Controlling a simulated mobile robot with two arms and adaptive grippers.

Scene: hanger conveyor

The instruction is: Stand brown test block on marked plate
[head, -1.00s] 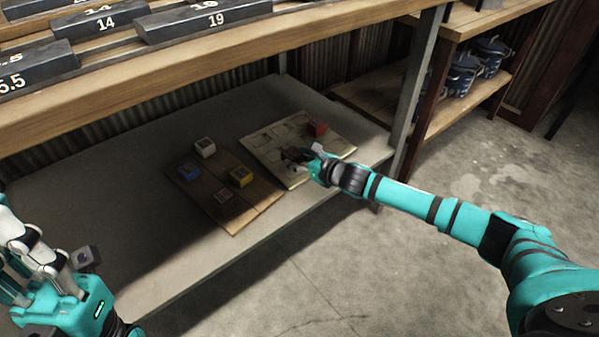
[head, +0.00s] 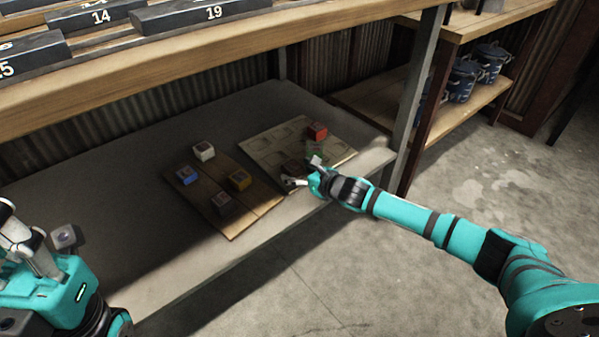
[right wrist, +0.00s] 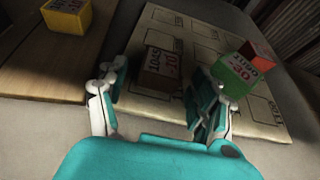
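The brown test block (right wrist: 160,70) stands on the pale marked plate (right wrist: 200,38) in the right wrist view. In the head view it is a small dark shape (head: 294,167) on the plate (head: 262,150), partly hidden by my right gripper. My right gripper (head: 302,173) is open at the plate's near edge. In the right wrist view its fingers (right wrist: 158,98) are spread, with the block beyond and between them; I see no grip.
A green block (right wrist: 236,76) and a red block (head: 317,131) are on the plate, close to the right finger. A shelf edge (head: 230,47) overhangs the table; a post (head: 415,100) stands right.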

